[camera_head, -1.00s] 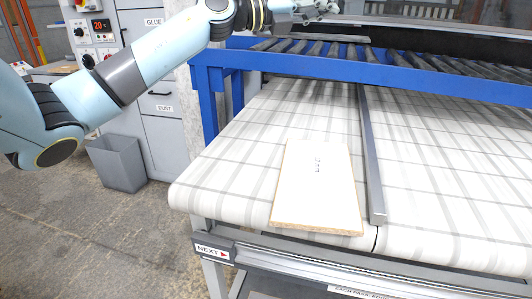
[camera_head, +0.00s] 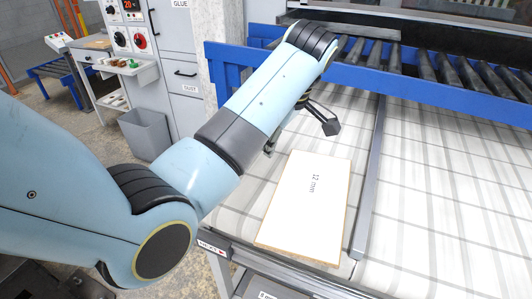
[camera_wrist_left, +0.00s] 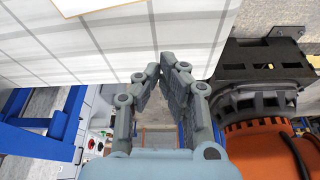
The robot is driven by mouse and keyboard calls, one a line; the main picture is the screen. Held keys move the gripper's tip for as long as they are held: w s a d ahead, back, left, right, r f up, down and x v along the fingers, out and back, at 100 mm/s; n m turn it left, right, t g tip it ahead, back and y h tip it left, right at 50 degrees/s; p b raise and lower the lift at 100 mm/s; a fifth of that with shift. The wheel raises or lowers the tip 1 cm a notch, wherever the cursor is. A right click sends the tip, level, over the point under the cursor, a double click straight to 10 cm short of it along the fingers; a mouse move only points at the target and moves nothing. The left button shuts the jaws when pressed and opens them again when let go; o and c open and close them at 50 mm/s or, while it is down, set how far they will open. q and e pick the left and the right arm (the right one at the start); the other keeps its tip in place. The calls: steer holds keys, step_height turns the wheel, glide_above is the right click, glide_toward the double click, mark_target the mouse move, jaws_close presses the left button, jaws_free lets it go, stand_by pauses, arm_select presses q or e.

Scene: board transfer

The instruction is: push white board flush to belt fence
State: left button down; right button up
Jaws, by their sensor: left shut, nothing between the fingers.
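The white board (camera_head: 305,208), marked "12 mm", lies flat on the checked belt (camera_head: 430,200). The grey metal belt fence (camera_head: 368,185) runs along its right side, with a narrow strip of belt between them. My left gripper (camera_head: 328,124) is above the belt near the board's far end, partly hidden by my forearm. In the left wrist view its fingers (camera_wrist_left: 163,72) are shut and empty. A corner of the board (camera_wrist_left: 85,4) shows at the top of that view, apart from the fingers. My right gripper is not in view.
A blue frame with rollers (camera_head: 440,78) crosses behind the belt. A grey bin (camera_head: 147,133) and cabinets (camera_head: 180,55) stand at the left. A black and orange device (camera_wrist_left: 265,110) is at the right of the wrist view. The belt right of the fence is clear.

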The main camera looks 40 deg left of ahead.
mark_target(279, 188)
arm_select(q)
steer(key=x, duration=0.4)
steer(key=shift+s+a+r, duration=0.1)
steer(key=shift+s+a, duration=0.05)
steer(key=shift+s, duration=0.05)
steer(key=x, duration=0.5)
steer(key=shift+w, duration=0.1)
steer(key=d, duration=0.1)
steer(key=d+p, duration=0.1)
steer(key=d, duration=0.1)
steer(key=shift+w+f, duration=0.2)
steer(key=shift+f, duration=0.2)
steer(key=shift+d+p, duration=0.3)
steer(key=shift+d, duration=0.2)
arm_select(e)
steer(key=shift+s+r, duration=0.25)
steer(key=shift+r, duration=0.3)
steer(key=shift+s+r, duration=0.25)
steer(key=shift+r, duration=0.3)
arm_select(q)
steer(key=d, duration=0.3)
steer(key=shift+w, duration=0.2)
steer(key=shift+d, duration=0.2)
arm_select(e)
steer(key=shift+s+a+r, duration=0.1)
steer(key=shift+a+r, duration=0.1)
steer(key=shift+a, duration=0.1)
